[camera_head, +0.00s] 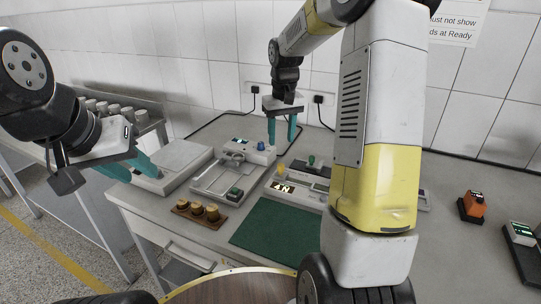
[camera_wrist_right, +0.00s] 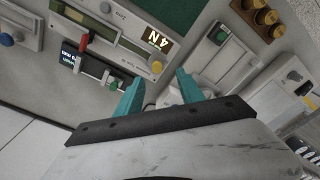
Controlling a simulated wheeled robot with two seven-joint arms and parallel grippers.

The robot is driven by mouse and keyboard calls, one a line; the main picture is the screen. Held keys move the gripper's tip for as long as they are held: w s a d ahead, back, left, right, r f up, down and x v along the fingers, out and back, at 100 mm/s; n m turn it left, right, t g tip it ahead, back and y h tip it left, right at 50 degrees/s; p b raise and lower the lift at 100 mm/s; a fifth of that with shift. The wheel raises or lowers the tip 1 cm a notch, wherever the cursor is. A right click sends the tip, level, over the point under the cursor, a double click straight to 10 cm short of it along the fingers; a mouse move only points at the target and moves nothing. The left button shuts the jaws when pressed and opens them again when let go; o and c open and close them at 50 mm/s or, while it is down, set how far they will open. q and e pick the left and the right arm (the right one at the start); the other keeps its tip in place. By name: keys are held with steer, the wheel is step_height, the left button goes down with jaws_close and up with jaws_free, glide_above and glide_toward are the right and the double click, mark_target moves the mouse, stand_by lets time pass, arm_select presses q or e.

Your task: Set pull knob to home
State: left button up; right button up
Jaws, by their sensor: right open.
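No knob is clearly labelled as the pull knob. A yellow knob (camera_head: 281,170) and a green knob (camera_head: 311,160) stand on or by the grey instrument with a "4N" display (camera_head: 283,187). A blue knob (camera_head: 260,146) sits on a small box with a lit display behind it. The right wrist view shows the yellow knob (camera_wrist_right: 157,67), a red handle (camera_wrist_right: 84,42) and green parts (camera_wrist_right: 115,82). My right gripper (camera_head: 282,135) is open and empty above the instruments, fingers pointing down. My left gripper (camera_head: 132,170) is open and empty at the bench's left.
A green mat (camera_head: 275,232) lies in front of the instruments. A wooden block with brass weights (camera_head: 197,211) is left of it. A grey tray-like device (camera_head: 222,178) stands behind the block. An orange device (camera_head: 472,205) is at right. My right arm hides part of the bench.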

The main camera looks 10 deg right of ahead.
glide_above(281, 165)
steer(key=shift+g, duration=0.4)
step_height(281, 165, down, 4)
steer(key=shift+w+f, duration=0.1)
steer(key=shift+f, duration=0.1)
step_height(281, 165, down, 8)
steer(key=shift+r, duration=0.1)
jaws_close()
stand_by(1.0)
